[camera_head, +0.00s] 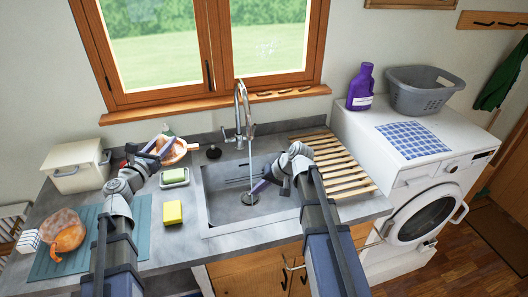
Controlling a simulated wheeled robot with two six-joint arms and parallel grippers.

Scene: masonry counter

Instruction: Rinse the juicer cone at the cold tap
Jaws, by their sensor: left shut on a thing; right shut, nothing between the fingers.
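My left gripper (160,147) is over the counter behind the sink's left side, shut at an orange-brown round thing with a pale rim (179,152). This may be the juicer cone; it is too small and partly covered to be sure. The chrome tap (240,108) stands behind the sink (225,203), its spout over the basin. A thin vertical line below the spout may be water. My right gripper (260,189) is shut and empty, low over the basin near the drain (250,199). Its arm hides the basin's right part.
A soap dish (174,177) and yellow sponge (173,212) stand left of the sink. A teal mat (140,231) with a bag of oranges (66,232) and a cream bin (77,168) are further left. A slatted wooden rack (345,172) lies right of the sink.

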